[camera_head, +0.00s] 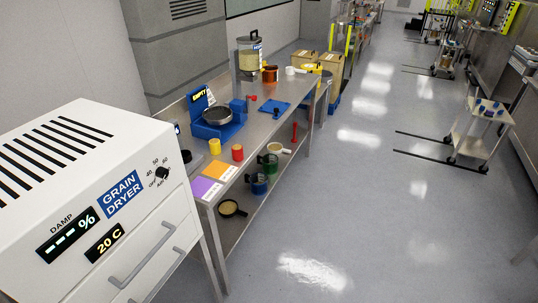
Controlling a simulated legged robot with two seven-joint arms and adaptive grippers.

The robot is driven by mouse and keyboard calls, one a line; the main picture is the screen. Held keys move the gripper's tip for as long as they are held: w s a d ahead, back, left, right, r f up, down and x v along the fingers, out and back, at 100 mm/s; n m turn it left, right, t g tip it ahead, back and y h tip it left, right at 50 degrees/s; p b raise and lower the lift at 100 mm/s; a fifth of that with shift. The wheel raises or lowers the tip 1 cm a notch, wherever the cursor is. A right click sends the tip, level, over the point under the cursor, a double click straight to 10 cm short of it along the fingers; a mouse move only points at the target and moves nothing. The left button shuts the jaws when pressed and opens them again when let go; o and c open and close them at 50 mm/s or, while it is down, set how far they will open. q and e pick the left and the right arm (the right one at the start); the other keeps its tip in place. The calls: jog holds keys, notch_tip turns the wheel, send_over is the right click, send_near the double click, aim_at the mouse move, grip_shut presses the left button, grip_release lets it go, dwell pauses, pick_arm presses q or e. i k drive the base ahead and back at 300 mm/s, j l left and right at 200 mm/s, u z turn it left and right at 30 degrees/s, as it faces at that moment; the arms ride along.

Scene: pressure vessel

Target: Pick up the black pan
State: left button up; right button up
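A round black pan (217,115) sits on a blue stand (216,131) on the metal bench. A display reading "EMPTY" (199,98) rises behind the pan. A second dark-rimmed round item with a tan inside (230,208) lies on the bench's lower shelf; I cannot tell whether it is a pan or a sieve. Neither of my grippers is in view.
Yellow (214,146) and red (237,152) cups stand near purple and orange mats. Floor (340,215) right of the bench is clear. A cart (479,118) stands further right.

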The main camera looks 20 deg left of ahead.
aim_at(227, 207)
jog(key=i+l+u, duration=0.1)
jog(key=i+u, duration=0.4)
jog(key=i+l+u, duration=0.3)
jog(key=i+u, duration=0.2)
jog(key=i+l+u, duration=0.3)
jog(key=l+u, duration=0.2)
jog(key=i+l+u, duration=0.3)
jog(key=l+u, duration=0.2)
